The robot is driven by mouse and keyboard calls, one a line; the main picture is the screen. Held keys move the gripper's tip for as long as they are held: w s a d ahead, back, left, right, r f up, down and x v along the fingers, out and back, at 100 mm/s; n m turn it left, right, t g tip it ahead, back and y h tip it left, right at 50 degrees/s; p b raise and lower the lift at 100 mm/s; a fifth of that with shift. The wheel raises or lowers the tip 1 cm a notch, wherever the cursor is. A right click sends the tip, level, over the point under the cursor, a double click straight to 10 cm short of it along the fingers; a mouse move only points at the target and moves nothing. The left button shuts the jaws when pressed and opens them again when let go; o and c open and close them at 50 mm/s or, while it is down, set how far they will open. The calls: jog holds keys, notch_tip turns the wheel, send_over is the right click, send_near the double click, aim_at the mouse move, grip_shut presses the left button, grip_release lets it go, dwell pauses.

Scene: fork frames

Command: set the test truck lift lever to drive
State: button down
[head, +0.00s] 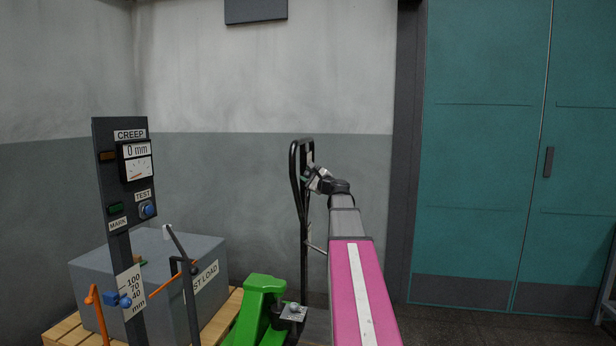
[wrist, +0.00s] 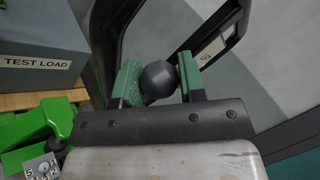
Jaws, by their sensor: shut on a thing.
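The test truck stands at the centre, with a green body (head: 262,290) and a tall black loop handle (head: 294,175). In the wrist view the handle frame (wrist: 118,28) rises behind my fingers. A dark round knob (wrist: 158,77), which looks like the end of the lift lever, sits between my gripper's green-padded fingers (wrist: 160,84). My gripper is shut on it, a pad on each side. In the head view my gripper (head: 316,180) is at the upper part of the handle. The knob is hidden there, and the lever's position cannot be read.
A grey test load box (head: 150,260) sits on a wooden pallet (head: 68,332) at the left. A dark gauge panel (head: 118,175) reading 0 mm stands before it, with orange rods (head: 95,300) nearby. A teal double door (head: 480,150) is at the right, with clear floor before it.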

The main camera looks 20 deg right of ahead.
jog(key=c, duration=0.7)
grip_release()
jog(key=shift+r, duration=0.1)
